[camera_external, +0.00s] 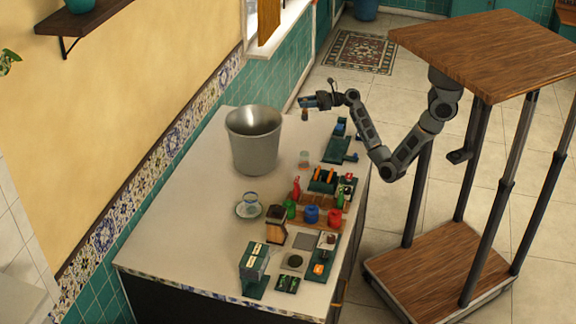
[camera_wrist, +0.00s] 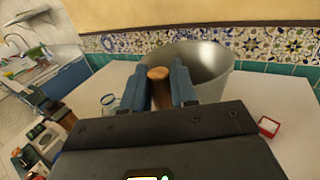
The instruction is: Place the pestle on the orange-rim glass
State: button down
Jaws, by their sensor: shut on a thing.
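My gripper (camera_external: 311,102) is at the far end of the counter, shut on a brown wooden pestle (camera_external: 305,115). The pestle hangs below the fingers, above the counter. In the wrist view the pestle's round end (camera_wrist: 158,74) shows between the two blue fingers of the gripper (camera_wrist: 160,88). A small clear glass with an orange-tinted rim (camera_external: 304,158) stands on the counter, nearer the camera than the pestle and apart from it. I cannot make out this glass in the wrist view.
A large grey metal bucket (camera_external: 254,150) stands left of the pestle. Racks, coloured cups and a wooden grinder (camera_external: 276,222) crowd the right and near part. A small red box (camera_wrist: 268,126) shows in the wrist view.

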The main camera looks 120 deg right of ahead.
jog(key=s+d+f+m+h, duration=0.1)
jog(key=s+f, duration=0.1)
jog(key=s, duration=0.3)
jog(key=s+d+f+h, duration=0.1)
jog(key=s+d+f, duration=0.1)
jog(key=s+f, duration=0.15)
jog(key=shift+g, duration=0.3)
jog(key=shift+w+a+f+b, duration=0.1)
jog(key=shift+w+a+f, duration=0.75)
jog(key=shift+w+f, duration=0.85)
jog(key=shift+w+a+f+b, duration=0.1)
jog(key=shift+w+a+f, duration=0.75)
jog(key=shift+w+f, duration=0.85)
jog(key=shift+w+a+f+b, duration=0.1)
jog(key=shift+w+a+f, duration=0.75)
jog(key=shift+w+f, duration=0.8)
jog(key=shift+s+f, duration=0.2)
jog(key=shift+f, duration=0.1)
jog(key=c, duration=0.9)
grip_release()
